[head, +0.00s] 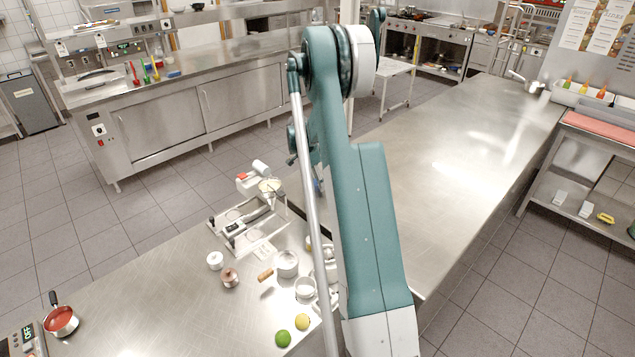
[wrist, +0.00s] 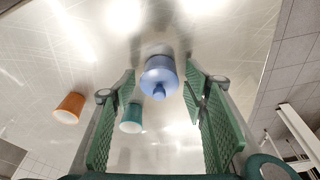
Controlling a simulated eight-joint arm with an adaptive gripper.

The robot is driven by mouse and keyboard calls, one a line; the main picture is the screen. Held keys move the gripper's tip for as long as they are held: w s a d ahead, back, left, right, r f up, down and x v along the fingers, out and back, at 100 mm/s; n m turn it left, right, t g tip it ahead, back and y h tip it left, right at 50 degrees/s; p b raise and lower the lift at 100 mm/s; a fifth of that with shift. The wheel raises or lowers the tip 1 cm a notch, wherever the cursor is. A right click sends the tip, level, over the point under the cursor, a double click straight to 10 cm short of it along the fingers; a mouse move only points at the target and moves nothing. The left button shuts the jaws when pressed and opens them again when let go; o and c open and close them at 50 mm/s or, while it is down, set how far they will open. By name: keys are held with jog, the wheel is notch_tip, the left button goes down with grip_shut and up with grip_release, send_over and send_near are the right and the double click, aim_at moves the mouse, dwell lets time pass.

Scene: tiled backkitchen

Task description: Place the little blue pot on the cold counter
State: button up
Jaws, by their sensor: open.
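The little blue pot (wrist: 160,72), with a round knob, shows in the wrist view on a shiny steel surface. It sits between the two green, ridged fingers of my gripper (wrist: 160,85), which is open. The fingers stand apart on either side of it; I cannot tell whether either touches it. In the head view my arm hides the gripper, and I cannot make out the pot there. A steel counter with doors and a small control panel (head: 160,120) stands at the back left, likely the cold counter; no label confirms it.
An orange cup (wrist: 70,107) and a green cup (wrist: 131,118) are near the pot. The near counter (head: 140,290) holds a red-filled pan (head: 62,321), fruit and small pots. Bottles (head: 145,72) stand on the back-left counter. The long right counter (head: 450,150) is mostly clear.

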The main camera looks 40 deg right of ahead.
jog(key=shift+r, duration=0.15)
jog(key=v, duration=1.2)
dwell(0.3)
jog(key=shift+a, duration=0.1)
